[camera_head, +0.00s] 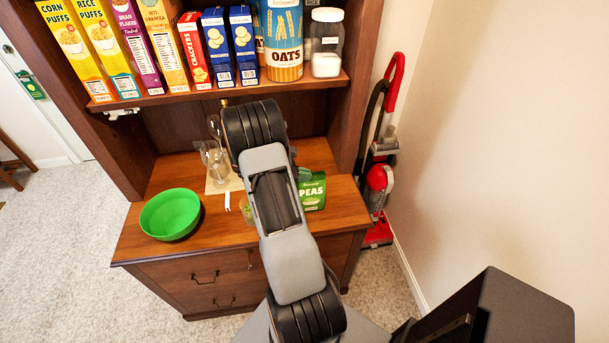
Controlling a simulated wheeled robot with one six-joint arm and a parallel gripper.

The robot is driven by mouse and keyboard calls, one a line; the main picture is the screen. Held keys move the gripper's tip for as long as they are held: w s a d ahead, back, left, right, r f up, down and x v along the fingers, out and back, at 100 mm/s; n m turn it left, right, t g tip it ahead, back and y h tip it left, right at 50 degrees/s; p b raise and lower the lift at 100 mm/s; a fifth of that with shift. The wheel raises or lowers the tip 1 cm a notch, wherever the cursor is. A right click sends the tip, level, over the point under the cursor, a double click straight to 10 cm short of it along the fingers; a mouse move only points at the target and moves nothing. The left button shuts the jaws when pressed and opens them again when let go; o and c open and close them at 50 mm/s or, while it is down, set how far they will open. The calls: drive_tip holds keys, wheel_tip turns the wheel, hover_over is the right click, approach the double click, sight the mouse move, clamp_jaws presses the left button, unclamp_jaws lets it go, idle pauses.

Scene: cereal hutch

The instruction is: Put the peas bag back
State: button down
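The green peas bag (313,192) stands on the wooden counter of the hutch, toward its right end. Its label reads "PEAS" and its left part is hidden behind my arm. My arm reaches up the middle of the view over the counter. My gripper is hidden behind the arm, so I cannot see its fingers or whether it touches the bag.
A green bowl (170,214) sits at the counter's left. Glasses (217,160) stand behind it. Cereal boxes (101,37), an oats canister (284,45) and a jar (326,43) fill the shelf above. A red vacuum cleaner (380,178) stands right of the hutch.

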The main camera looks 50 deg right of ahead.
drive_tip(key=c, duration=1.4)
unclamp_jaws()
drive_tip(key=shift+f, duration=0.1)
drive_tip(key=shift+o, duration=0.2)
drive_tip(key=b+v, duration=0.2)
drive_tip(key=v, duration=0.9)
drive_tip(key=s+a+r+m+t+y, duration=0.2)
drive_tip(key=a+r+m+t+y, duration=0.1)
drive_tip(key=a, duration=0.6)
drive_tip(key=s+a+r+m+t+y, duration=0.3)
drive_tip(key=a+t, duration=0.3)
drive_tip(key=a, duration=0.3)
drive_tip(key=s+a+r+m+t+y, duration=0.3)
drive_tip(key=a+r+t, duration=0.1)
drive_tip(key=a, duration=0.6)
drive_tip(key=shift+s+r+t+y, duration=0.15)
drive_tip(key=shift+s+t+y, duration=0.05)
drive_tip(key=shift+t+y, duration=0.1)
drive_tip(key=shift+a, duration=0.1)
